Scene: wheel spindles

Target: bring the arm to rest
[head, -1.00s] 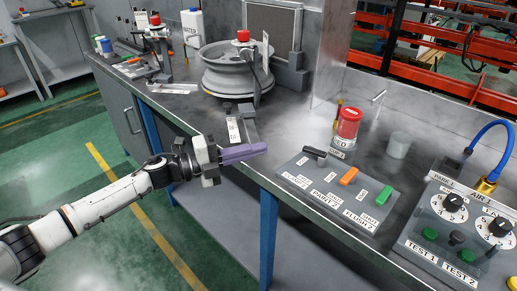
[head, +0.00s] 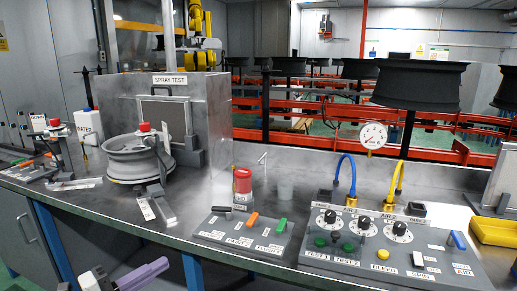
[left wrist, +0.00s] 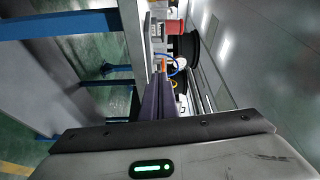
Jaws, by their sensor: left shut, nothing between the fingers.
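My left gripper (head: 160,266) is at the lower left of the head view, in front of the workbench's (head: 200,270) front edge. Its purple fingers are shut with nothing between them. Most of my left arm is below the picture. In the left wrist view the dark purple fingers (left wrist: 156,88) lie together and point up the picture along the bench side. My right gripper is in neither view.
A blue bench leg (head: 192,272) is right of the gripper.

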